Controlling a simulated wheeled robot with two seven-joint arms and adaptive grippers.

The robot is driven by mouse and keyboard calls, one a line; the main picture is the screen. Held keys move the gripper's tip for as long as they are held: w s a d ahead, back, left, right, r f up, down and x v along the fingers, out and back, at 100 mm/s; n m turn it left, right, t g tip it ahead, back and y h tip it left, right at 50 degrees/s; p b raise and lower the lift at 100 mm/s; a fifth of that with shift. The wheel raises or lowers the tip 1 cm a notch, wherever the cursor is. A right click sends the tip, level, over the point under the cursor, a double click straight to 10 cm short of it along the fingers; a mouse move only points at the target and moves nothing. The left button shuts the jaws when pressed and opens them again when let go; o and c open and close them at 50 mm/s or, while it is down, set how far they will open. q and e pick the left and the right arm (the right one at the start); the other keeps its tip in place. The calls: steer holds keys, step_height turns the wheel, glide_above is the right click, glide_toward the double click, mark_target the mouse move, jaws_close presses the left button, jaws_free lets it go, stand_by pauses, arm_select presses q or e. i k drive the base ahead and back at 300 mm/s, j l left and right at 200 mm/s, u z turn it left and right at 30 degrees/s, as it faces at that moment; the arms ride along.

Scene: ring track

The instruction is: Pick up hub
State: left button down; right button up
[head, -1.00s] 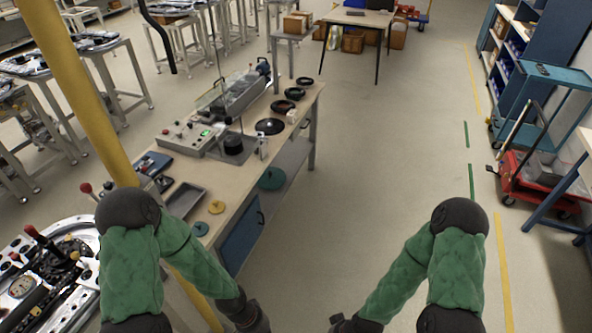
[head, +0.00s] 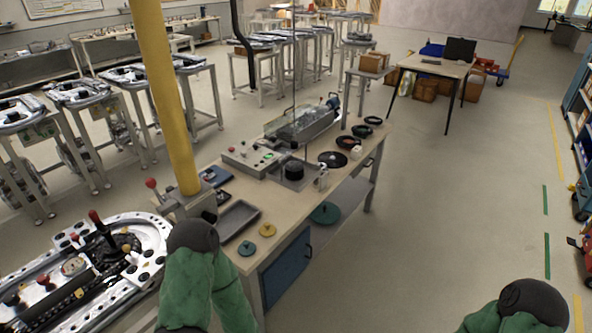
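I cannot tell for certain which part is the hub. A green disc (head: 325,214) is at the bench's right side, below the top. A black cylinder (head: 294,169) stands on a dark plate mid-bench. A black disc (head: 333,159) and black rings (head: 349,142) lie behind it. Both my grippers are below the picture; only parts of my green arms show.
A grey tray (head: 240,219) and a control box (head: 251,158) are on the bench. A yellow post (head: 168,100) rises at its left, near a metal track fixture (head: 90,270). Open floor (head: 440,210) lies right of the bench.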

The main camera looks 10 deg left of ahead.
mark_target(294, 170)
steer(key=i+u, duration=0.1)
steer(key=u, duration=0.3)
steer(key=i+l+u, duration=0.1)
steer(key=u, duration=0.35)
steer(key=l+u, duration=0.15)
steer(key=u, duration=0.25)
steer(key=i+l+u, duration=0.1)
steer(key=u, duration=0.3)
steer(key=l+u, duration=0.25)
steer(key=u, duration=0.15)
